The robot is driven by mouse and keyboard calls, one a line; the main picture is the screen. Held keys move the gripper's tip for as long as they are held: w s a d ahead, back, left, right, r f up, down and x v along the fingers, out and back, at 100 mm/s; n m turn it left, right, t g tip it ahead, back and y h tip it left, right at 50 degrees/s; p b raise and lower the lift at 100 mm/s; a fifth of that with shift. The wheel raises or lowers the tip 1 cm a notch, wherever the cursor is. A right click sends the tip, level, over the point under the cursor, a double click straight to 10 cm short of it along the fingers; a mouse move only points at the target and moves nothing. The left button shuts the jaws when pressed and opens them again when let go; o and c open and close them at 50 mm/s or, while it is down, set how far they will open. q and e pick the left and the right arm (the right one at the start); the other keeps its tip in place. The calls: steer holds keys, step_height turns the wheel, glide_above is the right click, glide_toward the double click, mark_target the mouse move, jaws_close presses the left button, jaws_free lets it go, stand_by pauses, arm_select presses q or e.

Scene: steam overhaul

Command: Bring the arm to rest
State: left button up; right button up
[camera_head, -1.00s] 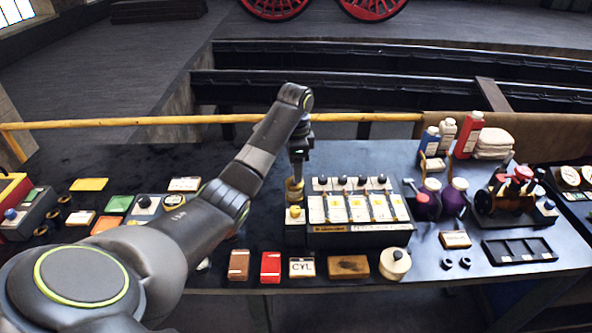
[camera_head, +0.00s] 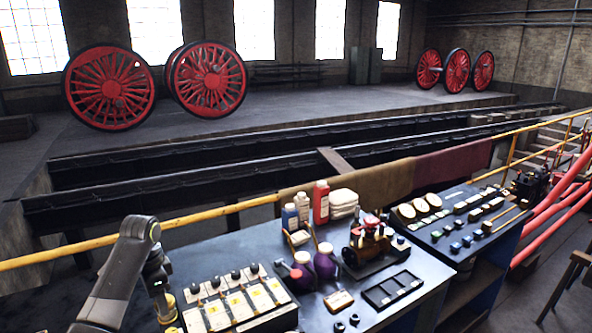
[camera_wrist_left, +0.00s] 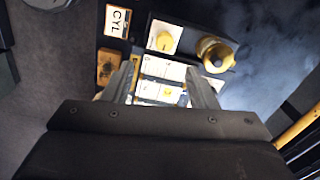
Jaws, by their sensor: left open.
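My left arm (camera_head: 118,270) comes in from the lower left in the head view, bent at an elbow, with its wrist pointing down. My left gripper is at the left end of a panel (camera_head: 238,304) with white cards and black knobs; its fingertips are hard to make out in the head view. In the left wrist view the gripper (camera_wrist_left: 164,82) is open, its two fingers apart with nothing held between them. The panel's white cards (camera_wrist_left: 165,70) show beyond and between the fingers. A brass cylinder (camera_wrist_left: 215,53) stands beside the right finger. My right gripper is not in view.
A yellow button box (camera_wrist_left: 164,38) and a CYL card (camera_wrist_left: 118,21) lie near the gripper. Purple jars (camera_head: 325,263), bottles (camera_head: 320,202), a small engine model (camera_head: 370,240) and a black tray (camera_head: 393,288) stand right of the panel. A yellow rail (camera_head: 215,211) runs behind the bench.

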arm_select(q)
steer(key=s+d+f+n+t, duration=0.1)
steer(key=s+d+f+n, duration=0.1)
steer(key=s+f, duration=0.7)
steer(key=s+d+f+n+t, duration=0.1)
steer(key=s+d+f+n, duration=0.1)
steer(key=s+f, duration=0.65)
steer(key=s+d+r+n+t+y, duration=0.1)
steer(key=s+r+n, duration=0.2)
steer(key=s, duration=0.7)
steer(key=s+d+r+n, duration=0.1)
steer(key=s+r+n, duration=0.2)
steer(key=s, duration=0.8)
step_height(320, 180, down, 33)
steer(key=a+b, duration=0.1)
steer(key=b, duration=0.7)
steer(key=s+f+g+b, duration=0.1)
steer(key=s+f+b, duration=0.2)
steer(key=s+f, duration=0.4)
steer(key=s+d+f+g+b, duration=0.1)
steer(key=s+f+b, duration=0.2)
steer(key=s+f, duration=0.5)
step_height(320, 180, down, 7)
steer(key=shift+s+r, duration=0.1)
steer(key=shift+s, duration=0.05)
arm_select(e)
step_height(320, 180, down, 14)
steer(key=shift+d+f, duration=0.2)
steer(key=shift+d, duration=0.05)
